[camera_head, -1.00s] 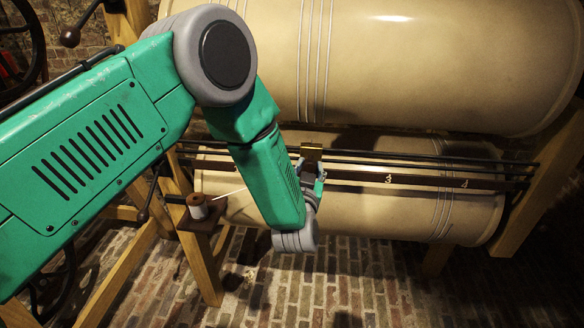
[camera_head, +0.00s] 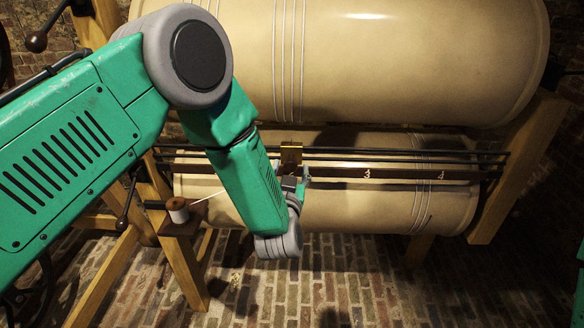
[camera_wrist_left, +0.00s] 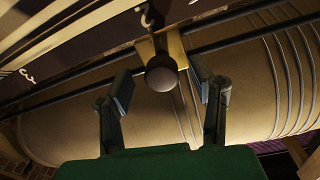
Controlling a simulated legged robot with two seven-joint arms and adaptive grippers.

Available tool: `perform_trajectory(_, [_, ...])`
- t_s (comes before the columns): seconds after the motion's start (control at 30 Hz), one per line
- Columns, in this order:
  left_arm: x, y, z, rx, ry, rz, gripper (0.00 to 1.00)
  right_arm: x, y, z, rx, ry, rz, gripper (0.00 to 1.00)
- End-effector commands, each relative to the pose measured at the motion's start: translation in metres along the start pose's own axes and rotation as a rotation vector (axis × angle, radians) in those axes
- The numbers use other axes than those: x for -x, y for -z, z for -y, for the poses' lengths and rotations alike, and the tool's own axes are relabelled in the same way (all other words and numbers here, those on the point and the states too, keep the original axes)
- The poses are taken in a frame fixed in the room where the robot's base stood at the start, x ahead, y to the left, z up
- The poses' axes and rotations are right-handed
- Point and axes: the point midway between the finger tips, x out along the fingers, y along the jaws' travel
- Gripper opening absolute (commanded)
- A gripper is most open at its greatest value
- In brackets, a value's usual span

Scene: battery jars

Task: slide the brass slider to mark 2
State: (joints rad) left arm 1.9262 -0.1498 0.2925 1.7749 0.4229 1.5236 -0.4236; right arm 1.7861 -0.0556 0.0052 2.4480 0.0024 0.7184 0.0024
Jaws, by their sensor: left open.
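The brass slider (camera_head: 291,154) sits on the dark rails in front of the lower jar, left of marks 3 (camera_head: 367,174) and 4 (camera_head: 441,175). In the left wrist view the brass slider (camera_wrist_left: 177,52) carries a round dark knob (camera_wrist_left: 161,76). Mark 2 (camera_wrist_left: 147,17) shows right beside the slider's plate; exact alignment is unclear. Mark 3 (camera_wrist_left: 27,75) is farther left there. My left gripper (camera_wrist_left: 162,88) is open, with one finger on each side of the knob and visible gaps. In the head view my left gripper (camera_head: 297,184) is just below the slider, partly hidden by my wrist.
A large cream jar (camera_head: 400,60) lies above the lower cream jar (camera_head: 330,215). A wooden post (camera_head: 520,165) stands at the right end of the rails. A thread spool (camera_head: 178,210) sits on a small bracket left of my forearm. The brick floor in front is clear.

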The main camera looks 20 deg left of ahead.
Motion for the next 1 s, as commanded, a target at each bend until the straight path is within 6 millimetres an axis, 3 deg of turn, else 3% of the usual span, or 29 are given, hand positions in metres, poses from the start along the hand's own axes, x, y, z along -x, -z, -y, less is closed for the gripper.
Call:
perform_trajectory(0.3, [0.068,-0.001,-0.003,-0.003,-0.006,0.002,0.49,0.0,0.0,0.0,0.0,0.0,0.0,0.63])
perform_trajectory(0.5, [0.097,-0.001,-0.003,-0.002,-0.004,0.002,0.49,0.0,0.001,0.0,0.0,0.0,0.0,0.63])
perform_trajectory(0.67, [0.106,0.0,-0.003,-0.002,-0.004,0.0,0.49,0.0,0.001,0.0,0.0,0.0,0.0,0.63])
perform_trajectory(1.0, [0.107,-0.001,-0.003,-0.002,-0.003,0.0,0.49,-0.001,0.003,0.0,0.0,0.0,0.002,0.63])
